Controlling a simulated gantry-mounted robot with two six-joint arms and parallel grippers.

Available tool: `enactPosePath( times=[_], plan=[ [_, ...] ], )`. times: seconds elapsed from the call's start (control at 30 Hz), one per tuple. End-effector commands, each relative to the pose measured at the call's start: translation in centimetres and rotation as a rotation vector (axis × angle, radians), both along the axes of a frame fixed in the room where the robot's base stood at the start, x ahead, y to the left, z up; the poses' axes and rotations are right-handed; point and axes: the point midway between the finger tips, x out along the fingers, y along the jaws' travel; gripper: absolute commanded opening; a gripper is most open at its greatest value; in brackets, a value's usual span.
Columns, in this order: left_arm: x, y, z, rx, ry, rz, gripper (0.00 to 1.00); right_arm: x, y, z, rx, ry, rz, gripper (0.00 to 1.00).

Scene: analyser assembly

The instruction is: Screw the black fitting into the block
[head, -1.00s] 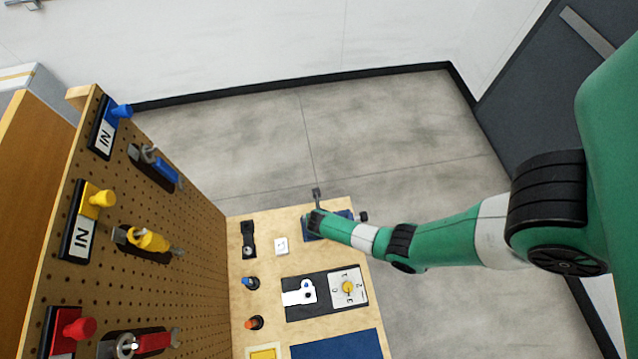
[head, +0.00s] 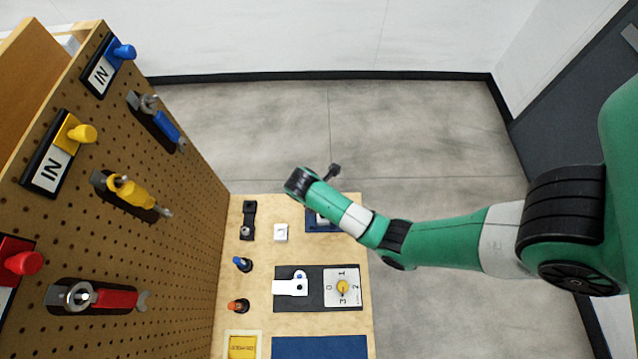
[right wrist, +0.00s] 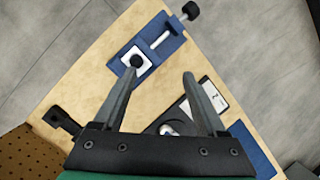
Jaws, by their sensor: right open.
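The white block (right wrist: 127,54) sits in the blue vise (right wrist: 170,46) in the right wrist view. A round black piece (right wrist: 137,60), which looks like the black fitting, is at the middle of its top; I cannot tell how deep it sits. My right gripper (right wrist: 161,71) is open with nothing between its fingers. Its left fingertip overlaps the near edge of the block in the picture; I cannot see contact. In the head view, my right wrist hangs over the far end of the board and partly hides the vise (head: 315,226). My left gripper is out of view.
A black holder (head: 249,220) and a small white piece (head: 281,232) lie left of the vise. A dark plate (head: 312,275) with a dial (head: 342,287) lies nearer. The tall pegboard (head: 180,220) with tools stands at left. The vise handle's black knob (right wrist: 191,10) sticks out.

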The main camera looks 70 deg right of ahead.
Motion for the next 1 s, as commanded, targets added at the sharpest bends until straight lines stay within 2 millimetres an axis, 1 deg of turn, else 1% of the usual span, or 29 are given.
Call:
enactPosePath(
  times=[0.03,0.1,0.2,0.37,0.47,0.57,0.8,0.83,0.93,1.0],
  plan=[
    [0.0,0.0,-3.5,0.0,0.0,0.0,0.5,1.5,0.1,-1.7,-0.004,-0.047,-0.001,0.74],
    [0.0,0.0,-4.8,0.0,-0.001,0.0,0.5,3.1,0.1,-1.6,-0.012,-0.099,0.012,0.74],
    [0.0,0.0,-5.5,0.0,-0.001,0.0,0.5,3.9,0.3,-1.9,-0.016,-0.115,0.021,0.74],
    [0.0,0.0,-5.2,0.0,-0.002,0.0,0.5,3.9,0.3,-1.7,-0.015,-0.115,0.024,0.74],
    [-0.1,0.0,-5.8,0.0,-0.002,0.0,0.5,3.8,0.2,-2.4,-0.015,-0.114,0.024,0.74],
    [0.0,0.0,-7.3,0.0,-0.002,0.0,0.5,3.7,-0.1,-3.8,-0.016,-0.113,0.023,0.74],
    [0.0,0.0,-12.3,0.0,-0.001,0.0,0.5,3.1,-1.3,-8.8,-0.016,-0.113,0.022,0.74],
    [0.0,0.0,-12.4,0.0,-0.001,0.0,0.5,3.0,-1.4,-9.1,-0.015,-0.111,0.022,0.74],
    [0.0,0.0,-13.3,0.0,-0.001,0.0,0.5,2.8,-1.9,-10.9,-0.015,-0.111,0.023,0.74],
    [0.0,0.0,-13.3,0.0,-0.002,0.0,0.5,2.6,-2.2,-11.6,-0.016,-0.11,0.024,0.74]
  ],
)
